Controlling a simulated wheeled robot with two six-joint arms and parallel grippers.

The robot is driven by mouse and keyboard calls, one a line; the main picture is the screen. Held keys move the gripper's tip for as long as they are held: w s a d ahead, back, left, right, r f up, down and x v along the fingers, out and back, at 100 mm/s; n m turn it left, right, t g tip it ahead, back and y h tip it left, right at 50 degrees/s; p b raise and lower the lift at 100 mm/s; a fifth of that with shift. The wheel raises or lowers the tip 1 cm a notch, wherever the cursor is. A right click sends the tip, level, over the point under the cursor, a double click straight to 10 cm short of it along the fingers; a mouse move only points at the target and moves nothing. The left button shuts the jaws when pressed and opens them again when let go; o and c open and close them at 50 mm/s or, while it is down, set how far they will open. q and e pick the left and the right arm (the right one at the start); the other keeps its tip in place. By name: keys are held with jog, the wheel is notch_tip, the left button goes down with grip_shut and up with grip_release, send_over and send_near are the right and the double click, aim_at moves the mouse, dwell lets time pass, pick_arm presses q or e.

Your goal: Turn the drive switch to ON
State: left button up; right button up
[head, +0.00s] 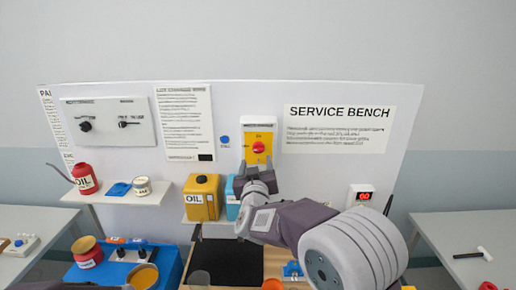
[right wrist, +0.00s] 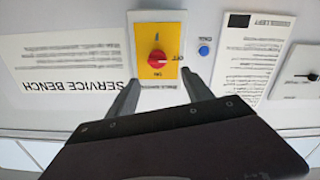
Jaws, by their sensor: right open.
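The drive switch is a red round knob (head: 259,147) on a yellow plate (head: 260,136), set on the white upright panel. The right wrist view shows the red knob (right wrist: 157,60) upside down, with OFF beside it and ON below it in that picture. Its exact pointer direction is too small to tell. My right gripper (head: 256,166) is open and empty, just below the knob in the head view. In the wrist view its two fingers (right wrist: 163,80) are spread toward the plate, apart from the knob. My left gripper is not in view.
A blue button (head: 224,139) sits left of the switch. A yellow oil can (head: 202,198) and a light blue container (head: 232,203) stand on a shelf below. A red digital display (head: 363,195) is at right. The panel around the switch is flat and clear.

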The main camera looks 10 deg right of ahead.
aim_at(258, 149)
jog(key=w+p, duration=0.1)
jog(key=w, duration=0.1)
jog(key=w+d+p, duration=0.1)
jog(key=w, duration=0.2)
jog(key=w+d+p, duration=0.1)
jog(key=w+p, duration=0.1)
jog(key=shift+w, duration=0.95)
jog(key=shift+d+f, duration=0.1)
jog(key=shift+d, duration=0.1)
jog(key=shift+s, duration=0.1)
jog(key=shift+c, duration=1.2)
jog(key=shift+a, duration=0.1)
grip_shut()
